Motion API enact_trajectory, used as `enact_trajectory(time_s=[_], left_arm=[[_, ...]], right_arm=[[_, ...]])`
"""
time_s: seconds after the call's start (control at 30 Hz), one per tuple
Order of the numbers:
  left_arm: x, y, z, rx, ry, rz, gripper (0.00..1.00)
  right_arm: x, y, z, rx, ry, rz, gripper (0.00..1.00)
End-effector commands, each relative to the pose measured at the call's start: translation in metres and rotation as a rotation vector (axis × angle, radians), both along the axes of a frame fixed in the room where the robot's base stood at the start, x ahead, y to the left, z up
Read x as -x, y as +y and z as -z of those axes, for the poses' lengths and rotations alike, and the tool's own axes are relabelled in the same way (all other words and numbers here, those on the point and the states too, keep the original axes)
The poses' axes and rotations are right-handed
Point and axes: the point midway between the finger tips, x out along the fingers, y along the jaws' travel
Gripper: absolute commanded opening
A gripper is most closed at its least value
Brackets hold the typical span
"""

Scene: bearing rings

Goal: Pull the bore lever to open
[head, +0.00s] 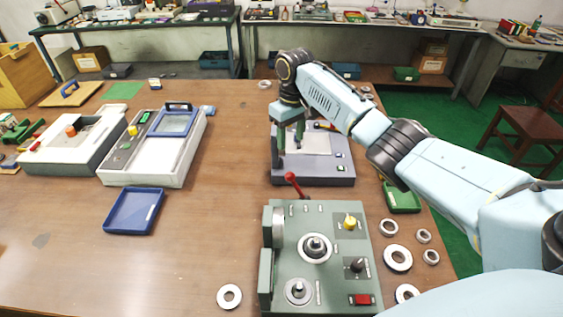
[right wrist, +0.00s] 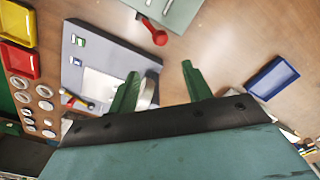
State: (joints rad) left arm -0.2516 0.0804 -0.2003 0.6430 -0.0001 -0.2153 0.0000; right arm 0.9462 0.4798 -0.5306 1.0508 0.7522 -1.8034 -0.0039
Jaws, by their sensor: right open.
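A red-knobbed lever (head: 293,180) stands at the back left corner of the green machine (head: 335,265). It also shows in the right wrist view (right wrist: 157,36), at the top. I cannot tell whether this is the bore lever. A grey machine (head: 315,180) with a white plate stands behind the green one and has a small red-tipped handle (head: 324,126). My right gripper (head: 290,137) is above the left side of the grey machine, its green fingers apart. In the right wrist view a silvery round part (right wrist: 148,92) shows beside one finger, partly hidden. My left gripper is out of view.
Several metal rings (head: 398,258) lie right of the green machine, and one ring (head: 229,296) lies left of it. A green tray (head: 402,197) is at the right edge. A blue tray (head: 134,211) and a white machine (head: 150,165) stand left. The table's middle is clear.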

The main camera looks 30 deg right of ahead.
Motion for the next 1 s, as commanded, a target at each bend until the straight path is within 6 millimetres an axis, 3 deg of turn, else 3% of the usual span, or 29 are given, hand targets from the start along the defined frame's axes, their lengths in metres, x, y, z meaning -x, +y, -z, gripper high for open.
enact_trajectory(time_s=[0.2, 0.3, 0.43, 0.7, 1.0], left_arm=[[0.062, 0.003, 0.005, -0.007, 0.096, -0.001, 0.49], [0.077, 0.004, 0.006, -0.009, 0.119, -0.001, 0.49], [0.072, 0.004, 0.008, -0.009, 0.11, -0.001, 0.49], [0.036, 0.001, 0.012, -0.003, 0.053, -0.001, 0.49], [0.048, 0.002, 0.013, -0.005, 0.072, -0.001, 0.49]], right_arm=[[0.002, 0.002, 0.038, 0.0, 0.006, 0.0, 0.49], [0.002, 0.003, 0.061, -0.001, 0.006, 0.0, 0.49], [0.002, 0.003, 0.088, 0.0, 0.005, 0.0, 0.49], [0.002, 0.004, 0.123, 0.0, 0.002, -0.001, 0.49], [0.002, 0.004, 0.129, 0.0, 0.001, -0.001, 0.49]])
